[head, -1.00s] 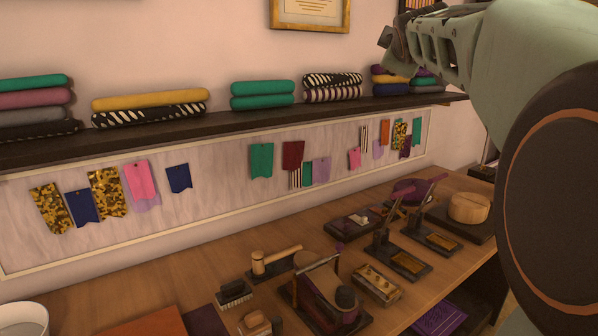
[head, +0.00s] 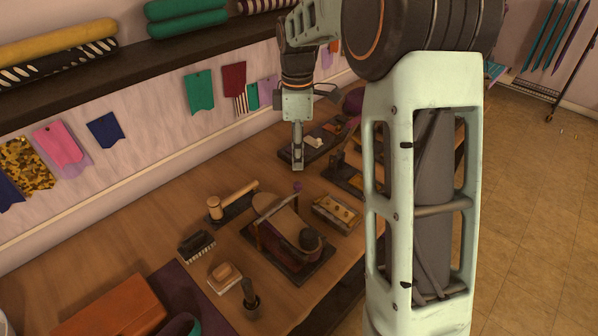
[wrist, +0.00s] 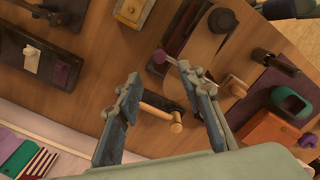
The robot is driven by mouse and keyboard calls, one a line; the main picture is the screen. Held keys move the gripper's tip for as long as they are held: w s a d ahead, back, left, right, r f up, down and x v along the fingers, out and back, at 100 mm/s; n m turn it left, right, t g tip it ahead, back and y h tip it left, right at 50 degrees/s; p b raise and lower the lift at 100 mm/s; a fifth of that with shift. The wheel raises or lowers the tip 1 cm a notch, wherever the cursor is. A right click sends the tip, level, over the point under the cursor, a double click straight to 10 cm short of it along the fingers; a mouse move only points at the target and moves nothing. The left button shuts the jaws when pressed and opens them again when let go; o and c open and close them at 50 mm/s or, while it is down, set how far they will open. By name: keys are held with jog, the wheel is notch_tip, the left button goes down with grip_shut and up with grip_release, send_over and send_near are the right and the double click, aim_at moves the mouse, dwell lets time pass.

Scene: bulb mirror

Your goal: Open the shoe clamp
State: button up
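The shoe clamp (head: 284,230) stands on the table in the head view, a tan and dark-red body on a dark base with a bar across it and a purple knob at the bar's far end. Its bar appears down across the body. It also shows in the wrist view (wrist: 203,45), with the purple knob between my fingers' directions and part of it behind the right finger. My gripper (head: 297,165) points down behind the clamp, above the table and apart from it. In the wrist view my gripper (wrist: 156,76) is open, with nothing between its fingers.
A mallet (head: 233,200), a brush (head: 197,246) and a wood-topped block (head: 225,278) lie left of the clamp. A brass-knobbed block (head: 336,212) sits right of it. An orange box (head: 110,308) is at front left. A wall with fabric swatches rises behind the table.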

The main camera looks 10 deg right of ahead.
aim_at(298, 184)
notch_tip(298, 184, down, 9)
jog(key=shift+f+p, duration=0.15)
jog(key=shift+p, duration=0.3)
grip_shut()
